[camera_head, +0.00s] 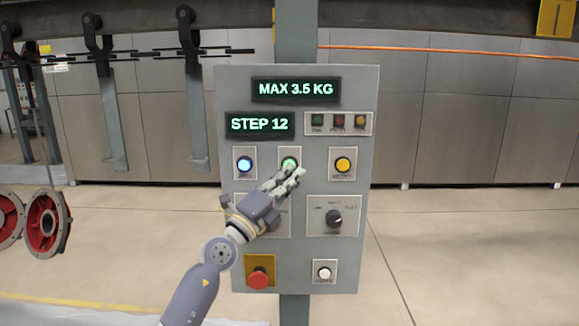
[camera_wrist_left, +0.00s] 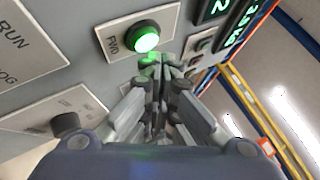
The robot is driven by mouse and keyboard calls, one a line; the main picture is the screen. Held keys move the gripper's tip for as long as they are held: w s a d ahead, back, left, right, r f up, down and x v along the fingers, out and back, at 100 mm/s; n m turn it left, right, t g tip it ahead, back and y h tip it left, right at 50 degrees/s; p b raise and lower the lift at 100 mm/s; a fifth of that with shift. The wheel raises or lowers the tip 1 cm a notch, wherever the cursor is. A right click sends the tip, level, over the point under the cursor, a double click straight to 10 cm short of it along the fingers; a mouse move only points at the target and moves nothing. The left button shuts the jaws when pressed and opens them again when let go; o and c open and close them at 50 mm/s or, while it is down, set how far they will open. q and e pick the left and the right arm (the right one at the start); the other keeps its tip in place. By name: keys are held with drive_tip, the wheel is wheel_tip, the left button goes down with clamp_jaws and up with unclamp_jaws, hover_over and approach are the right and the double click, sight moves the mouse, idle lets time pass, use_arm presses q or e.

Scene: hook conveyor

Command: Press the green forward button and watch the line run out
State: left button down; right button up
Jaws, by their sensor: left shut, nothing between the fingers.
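The green forward button (camera_head: 290,162) is in the upper middle of the grey control panel (camera_head: 300,80). In the left wrist view the button (camera_wrist_left: 143,37) glows green in a black ring, beside an "FWD" label (camera_wrist_left: 112,44). My left gripper (camera_head: 299,171) is shut and empty, its fingertips just at the lower right of the button. In the left wrist view the fingertips (camera_wrist_left: 158,64) are close below the button, with a green glow on them; I cannot tell whether they touch it. The displays read "MAX 3.5 KG" (camera_head: 296,89) and "STEP 12" (camera_head: 259,124).
A blue lit button (camera_head: 244,164), a yellow one (camera_head: 343,164), a black selector knob (camera_head: 334,218), a red mushroom button (camera_head: 258,278) and a white button (camera_head: 324,272) share the panel. Red wheels (camera_head: 48,224) are at the left. Conveyor hooks (camera_head: 103,70) hang behind.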

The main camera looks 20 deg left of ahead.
use_arm(q)
drive_tip(key=shift+w+a, duration=0.1)
drive_tip(key=shift+w, duration=0.35)
